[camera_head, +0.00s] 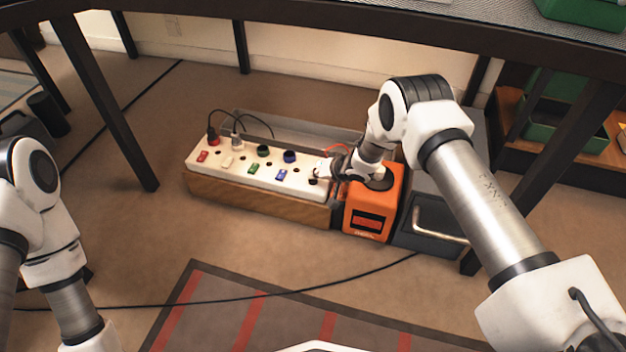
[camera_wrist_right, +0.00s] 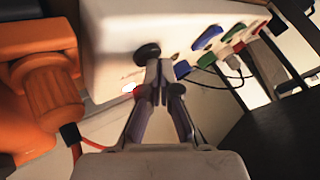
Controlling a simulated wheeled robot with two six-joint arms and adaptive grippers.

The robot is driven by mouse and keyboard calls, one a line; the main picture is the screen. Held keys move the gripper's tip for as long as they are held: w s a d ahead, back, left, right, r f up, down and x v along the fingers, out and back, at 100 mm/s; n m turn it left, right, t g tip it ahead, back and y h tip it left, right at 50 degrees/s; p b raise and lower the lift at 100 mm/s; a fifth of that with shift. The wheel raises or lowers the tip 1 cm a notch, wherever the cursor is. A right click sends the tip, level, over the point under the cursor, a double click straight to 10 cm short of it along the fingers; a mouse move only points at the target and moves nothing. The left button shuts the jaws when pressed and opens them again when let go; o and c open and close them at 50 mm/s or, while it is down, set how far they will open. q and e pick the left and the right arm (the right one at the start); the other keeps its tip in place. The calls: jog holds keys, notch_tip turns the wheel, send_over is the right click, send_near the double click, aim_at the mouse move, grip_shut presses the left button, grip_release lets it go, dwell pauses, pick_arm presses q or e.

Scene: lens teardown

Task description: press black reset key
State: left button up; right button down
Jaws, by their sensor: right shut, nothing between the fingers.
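A white power strip (camera_head: 240,172) on a wooden base lies on the floor under the table, with a row of coloured keys. The black key (camera_wrist_right: 147,53) shows in the right wrist view as a dark round cap on the strip's end. My right gripper (camera_wrist_right: 159,66) is shut and empty, its tips right at the lower edge of this cap. Whether they touch it I cannot tell. In the head view my right gripper (camera_head: 320,172) is over the strip's right end and mostly covers the key. My left arm is at the left, its gripper out of frame.
An orange box (camera_head: 370,222) stands against the strip's right end, under my right wrist. A dark grey case (camera_head: 425,232) with a metal handle is beside it. Dark table legs (camera_head: 115,110) stand around. A black cable (camera_head: 300,292) crosses the floor and striped mat.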

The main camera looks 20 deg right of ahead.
aim_at(315, 181)
jog(key=shift+f, duration=0.2)
dwell(0.4)
jog(key=shift+r+p, duration=0.65)
jog(key=shift+r, duration=0.2)
notch_tip(315, 181, up, 5)
jog(key=p, duration=0.4)
jog(key=shift+r, duration=0.1)
dwell(0.4)
